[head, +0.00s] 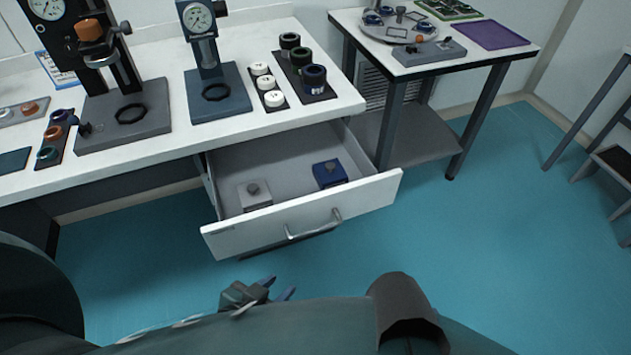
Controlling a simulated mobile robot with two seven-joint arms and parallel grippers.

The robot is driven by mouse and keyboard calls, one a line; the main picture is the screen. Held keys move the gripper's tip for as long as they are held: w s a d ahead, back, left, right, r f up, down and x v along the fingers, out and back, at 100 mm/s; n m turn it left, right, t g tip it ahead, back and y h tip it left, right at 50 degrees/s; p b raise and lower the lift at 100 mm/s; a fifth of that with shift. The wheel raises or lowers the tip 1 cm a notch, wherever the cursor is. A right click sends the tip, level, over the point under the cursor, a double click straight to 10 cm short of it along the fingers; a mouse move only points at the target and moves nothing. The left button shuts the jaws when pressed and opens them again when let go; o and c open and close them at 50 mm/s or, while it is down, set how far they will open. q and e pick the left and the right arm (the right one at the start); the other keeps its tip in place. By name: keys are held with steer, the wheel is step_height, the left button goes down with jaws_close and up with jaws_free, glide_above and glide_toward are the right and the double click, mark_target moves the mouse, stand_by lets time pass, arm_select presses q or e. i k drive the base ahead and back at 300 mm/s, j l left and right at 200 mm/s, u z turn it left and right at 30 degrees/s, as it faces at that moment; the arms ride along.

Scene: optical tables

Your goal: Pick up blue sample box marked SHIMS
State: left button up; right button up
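A blue box (329,173) with a dark knob on top sits in the right part of an open drawer (260,232). No marking on it can be read from here. A pale grey box (254,195) with a similar knob sits to its left in the same drawer. My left gripper (282,285) is low in the picture, in front of the drawer and apart from it. Its two bluish fingertips are spread, with nothing visible between them. My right gripper does not show.
The drawer handle (314,225) juts from its front. The white bench (225,131) above carries gauge stands and rows of small parts. A side table (470,52) with a tray stands at the back right. Blue floor right of the drawer is clear.

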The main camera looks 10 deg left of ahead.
mark_target(329, 185)
steer(key=i+l+u, duration=0.2)
steer(key=u, duration=0.2)
steer(key=i+l+u, duration=0.15)
steer(key=u, duration=0.2)
steer(key=i+l+u, duration=0.1)
steer(key=l+u, duration=0.3)
